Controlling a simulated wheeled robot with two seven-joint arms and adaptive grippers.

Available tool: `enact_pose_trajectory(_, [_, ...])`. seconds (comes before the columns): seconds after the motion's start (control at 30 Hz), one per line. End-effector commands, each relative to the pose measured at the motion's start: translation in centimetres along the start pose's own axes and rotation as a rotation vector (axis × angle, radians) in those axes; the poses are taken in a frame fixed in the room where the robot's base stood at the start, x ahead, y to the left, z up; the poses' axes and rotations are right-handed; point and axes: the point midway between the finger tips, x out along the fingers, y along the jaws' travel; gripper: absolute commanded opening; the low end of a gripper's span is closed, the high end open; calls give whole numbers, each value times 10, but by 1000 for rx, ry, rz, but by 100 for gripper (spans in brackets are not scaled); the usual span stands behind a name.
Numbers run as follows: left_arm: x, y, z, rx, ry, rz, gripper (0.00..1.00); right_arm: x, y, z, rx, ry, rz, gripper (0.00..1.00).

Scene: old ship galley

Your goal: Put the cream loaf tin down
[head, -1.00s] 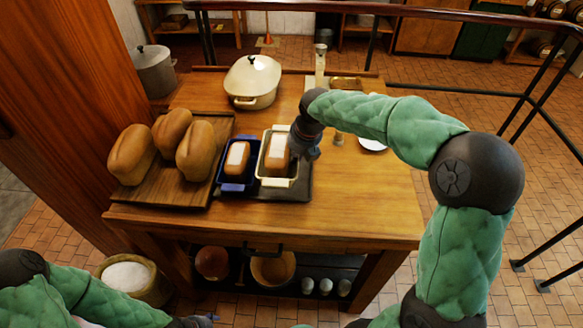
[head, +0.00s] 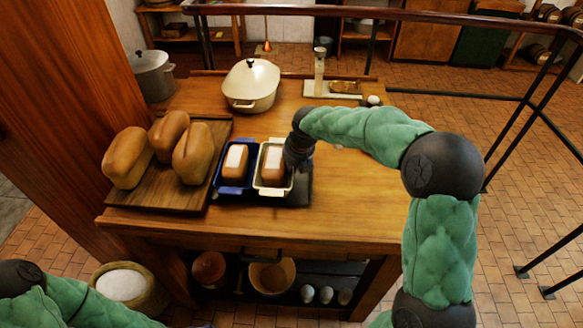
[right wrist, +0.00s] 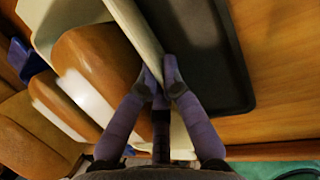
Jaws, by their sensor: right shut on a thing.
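The cream loaf tin (head: 272,191) holds a brown loaf with a white top. It is at the dark tray (head: 302,192), just right of the blue loaf tin (head: 233,188). My right gripper (head: 296,158) is at its right side. In the right wrist view, my right fingers (right wrist: 161,82) are shut on the tin's pale rim (right wrist: 137,32), with the dark tray surface beyond it. The tin looks level and low over the tray, but I cannot tell whether its base touches. My left gripper is out of the picture; only its arm shows at the lower left.
Several large loaves lie on a wooden board (head: 160,192) at left. A lidded cream pot (head: 252,88) stands behind. A pale stand (head: 320,88) is at the back right. The table's right part (head: 360,190) is clear. A dark rail runs behind the table.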

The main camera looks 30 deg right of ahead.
Motion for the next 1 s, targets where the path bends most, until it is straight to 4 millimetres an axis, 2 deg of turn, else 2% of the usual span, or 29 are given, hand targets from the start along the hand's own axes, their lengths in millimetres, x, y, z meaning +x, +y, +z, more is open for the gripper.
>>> enact_pose_trajectory(0.17, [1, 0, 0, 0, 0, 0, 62, 2, 0, 0, 1, -4, 2, 0])
enact_pose_trajectory(0.2, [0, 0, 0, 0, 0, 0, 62, 3, 0, -1, 0, 0, 0, 18])
enact_pose_trajectory(0.23, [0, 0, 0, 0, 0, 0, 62, 3, 0, -1, 0, 0, 0, 27])
enact_pose_trajectory(0.27, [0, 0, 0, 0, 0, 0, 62, 3, 0, -1, 0, 0, 0, 31])
enact_pose_trajectory(0.67, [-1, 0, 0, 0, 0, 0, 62, -2, 0, 0, 0, 0, 0, 31])
enact_pose_trajectory(0.77, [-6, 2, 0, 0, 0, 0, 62, -14, 0, 1, 0, -1, 0, 31])
enact_pose_trajectory(1.0, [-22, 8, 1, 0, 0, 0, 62, -62, 1, 1, 0, -2, 2, 31])
